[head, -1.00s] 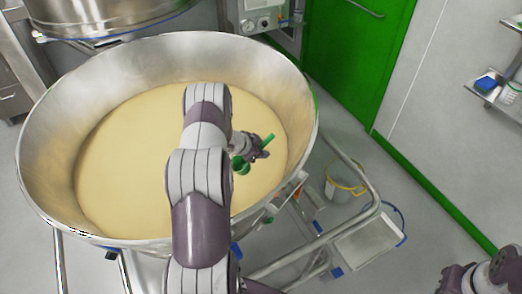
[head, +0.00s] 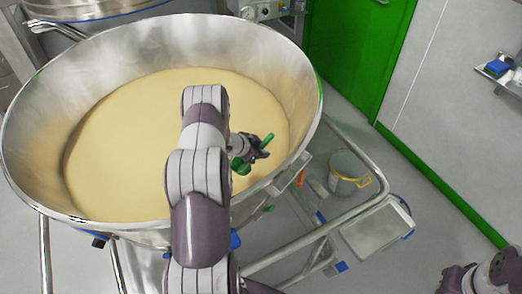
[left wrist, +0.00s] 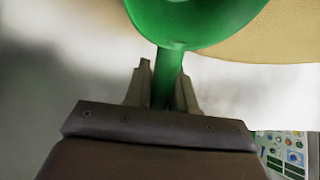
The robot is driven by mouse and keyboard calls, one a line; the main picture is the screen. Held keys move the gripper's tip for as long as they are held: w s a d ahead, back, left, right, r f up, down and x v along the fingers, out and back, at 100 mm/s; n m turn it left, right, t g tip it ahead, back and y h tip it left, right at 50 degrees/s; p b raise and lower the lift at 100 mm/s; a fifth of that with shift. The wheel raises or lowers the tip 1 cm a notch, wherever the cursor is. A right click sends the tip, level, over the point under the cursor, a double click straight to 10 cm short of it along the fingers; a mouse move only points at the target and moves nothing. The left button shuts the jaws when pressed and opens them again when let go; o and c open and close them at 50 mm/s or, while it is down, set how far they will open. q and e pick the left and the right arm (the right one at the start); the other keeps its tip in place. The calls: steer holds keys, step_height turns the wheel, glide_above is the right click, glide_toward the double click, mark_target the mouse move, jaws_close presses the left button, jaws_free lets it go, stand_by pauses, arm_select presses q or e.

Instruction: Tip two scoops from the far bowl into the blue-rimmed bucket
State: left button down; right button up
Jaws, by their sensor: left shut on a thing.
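My left gripper (head: 254,152) is shut on a green scoop (head: 241,166), above the right part of the large steel bowl (head: 40,130). In the left wrist view the scoop (left wrist: 195,18) extends beyond the fingers, its handle between them; I cannot tell whether it holds powder. The large bowl contains pale yellow powder (head: 130,150). Another steel vessel (head: 85,8) shows behind it at top left, cut by the frame. A blue curved edge (head: 405,204) shows by the metal tray; I cannot tell whether it is the blue-rimmed bucket. My right gripper (head: 490,276) is at bottom right, its fingers unclear.
A grey bucket with a yellow rim (head: 362,183) stands on the floor right of the bowl. A tubular steel frame (head: 345,218) carries a metal tray (head: 376,232) between. A green door (head: 350,50) and a wall shelf (head: 500,75) lie farther right.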

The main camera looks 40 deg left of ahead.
mark_target(246, 169)
arm_select(q)
steer(key=s+a+f+b, duration=0.1)
steer(key=f+b, duration=0.2)
steer(key=s+a+f+b, duration=0.1)
steer(key=s+f+b, duration=0.1)
steer(key=f, duration=0.1)
steer(key=s+a+f+b, duration=0.1)
steer(key=f+b, duration=0.2)
steer(key=shift+s+f+b, duration=0.3)
steer(key=shift+s, duration=0.05)
steer(key=shift+r+p, duration=0.75)
steer(key=shift+r, duration=0.2)
steer(key=w+d+r+g+p, duration=0.1)
steer(key=r+p, duration=1.5)
steer(key=p, duration=0.2)
steer(key=w+d+r+g+y+p, duration=0.1)
steer(key=w+r+p, duration=0.1)
steer(key=r+p, duration=1.4)
steer(key=p, duration=0.3)
steer(key=shift+r+g+y, duration=0.15)
steer(key=shift+g+y, duration=0.15)
